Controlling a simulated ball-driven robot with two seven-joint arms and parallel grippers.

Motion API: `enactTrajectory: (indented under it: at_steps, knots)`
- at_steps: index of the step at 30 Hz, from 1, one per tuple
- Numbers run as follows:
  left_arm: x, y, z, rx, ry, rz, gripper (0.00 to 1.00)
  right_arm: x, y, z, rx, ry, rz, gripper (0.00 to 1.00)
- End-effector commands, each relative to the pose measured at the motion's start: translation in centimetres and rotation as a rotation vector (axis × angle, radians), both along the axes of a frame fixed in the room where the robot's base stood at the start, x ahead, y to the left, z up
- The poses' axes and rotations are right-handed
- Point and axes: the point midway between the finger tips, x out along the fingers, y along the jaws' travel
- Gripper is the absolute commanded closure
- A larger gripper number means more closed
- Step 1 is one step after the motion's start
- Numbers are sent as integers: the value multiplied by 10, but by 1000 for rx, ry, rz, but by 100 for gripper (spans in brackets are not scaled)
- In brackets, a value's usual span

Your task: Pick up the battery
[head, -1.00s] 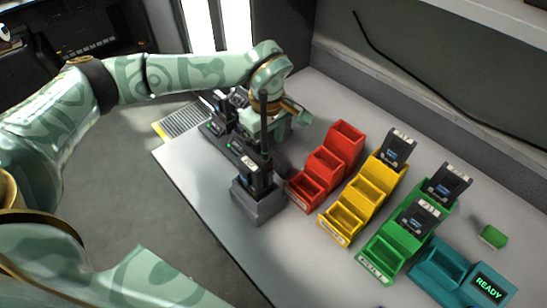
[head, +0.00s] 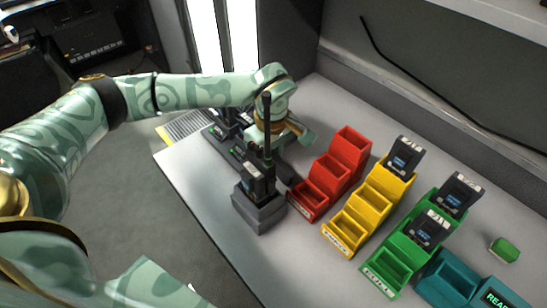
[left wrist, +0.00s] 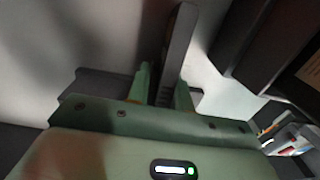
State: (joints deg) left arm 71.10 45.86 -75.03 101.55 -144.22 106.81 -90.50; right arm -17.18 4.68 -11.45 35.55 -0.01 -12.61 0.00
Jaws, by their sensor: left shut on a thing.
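My left gripper (head: 284,146) is over the back of the counter, left of the red bins, and partly hidden by a radio's antenna in the head view. In the left wrist view its fingers (left wrist: 163,88) are shut on a dark flat slab (left wrist: 176,50), which looks like the battery. The held slab is hard to make out in the head view. Other black batteries stand in the yellow bins (head: 405,155) and in the green bins (head: 431,229). My right gripper is not in view.
A black radio (head: 260,186) with a tall antenna stands in a grey charger (head: 259,213) near the left gripper. Red (head: 341,176), yellow (head: 366,210) and green (head: 392,267) stepped bins and a teal unit (head: 447,281) line the counter. A small green block (head: 504,250) lies at right.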

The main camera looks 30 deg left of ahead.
Motion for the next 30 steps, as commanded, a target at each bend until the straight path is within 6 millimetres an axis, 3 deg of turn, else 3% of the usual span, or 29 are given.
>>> enactTrajectory:
  at_steps: [8, 21, 25, 30]
  knots:
    - [1, 0, 40, 0, -9, -1, 100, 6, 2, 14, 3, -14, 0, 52]
    - [1, 0, 147, 0, -8, 0, 100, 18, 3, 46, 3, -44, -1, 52]
    - [1, 0, 167, 0, -5, 1, 100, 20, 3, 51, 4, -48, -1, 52]
    - [0, 0, 179, -1, -2, 1, 100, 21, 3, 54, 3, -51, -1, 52]
